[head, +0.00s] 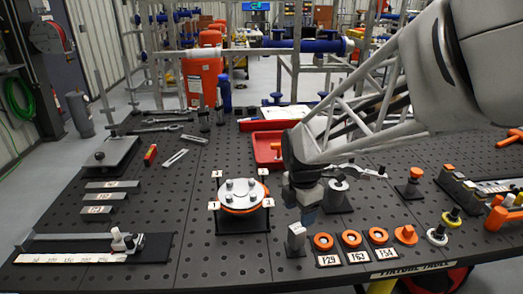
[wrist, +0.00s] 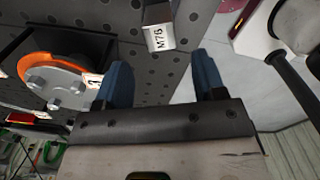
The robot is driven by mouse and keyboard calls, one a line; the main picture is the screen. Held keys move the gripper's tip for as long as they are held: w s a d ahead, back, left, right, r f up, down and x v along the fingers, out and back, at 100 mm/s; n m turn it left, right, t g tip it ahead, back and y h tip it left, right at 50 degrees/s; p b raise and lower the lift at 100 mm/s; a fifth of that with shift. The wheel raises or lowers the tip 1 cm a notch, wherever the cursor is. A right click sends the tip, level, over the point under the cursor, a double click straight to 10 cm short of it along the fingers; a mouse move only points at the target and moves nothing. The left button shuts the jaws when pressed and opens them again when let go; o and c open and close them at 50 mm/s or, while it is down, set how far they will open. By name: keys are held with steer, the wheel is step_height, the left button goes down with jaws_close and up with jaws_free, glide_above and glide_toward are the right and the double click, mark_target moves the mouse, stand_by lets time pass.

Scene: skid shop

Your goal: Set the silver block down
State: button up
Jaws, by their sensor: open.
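A small silver block (head: 296,237) stands upright near the front of the perforated dark table, left of the orange rings. In the wrist view, a block labelled M76 (wrist: 158,32), apparently the same one, shows just beyond the fingertips. My gripper (head: 307,203) is just above and slightly right of the block in the head view. Its blue fingers (wrist: 162,65) are spread with nothing between them in the wrist view. The exact gap between fingertips and block is hard to tell.
An orange-rimmed round flange (head: 240,196) on a black stand is left of the block. Labelled orange rings (head: 351,239) lie to its right. A red tray (head: 268,150) is behind. Bare table lies between the flange and the long ruler-like strip (head: 70,258). The table's front edge is close.

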mark_target(299, 230)
steer(key=shift+r, duration=1.25)
steer(key=shift+s+d+r+m, duration=0.1)
steer(key=shift+s+r+m, duration=0.15)
steer(key=shift+s+m, duration=0.1)
steer(key=s+d+r+m+t, duration=0.1)
steer(key=s+d+r+m, duration=0.1)
steer(key=s+m, duration=0.6)
steer(key=s+d+r+m+t, duration=0.1)
steer(key=s+r+m, duration=0.2)
steer(key=s+m, duration=0.6)
steer(key=shift+s+d+m+t, duration=0.15)
steer(key=shift+d+m+t, duration=0.2)
steer(key=shift+m, duration=2.1)
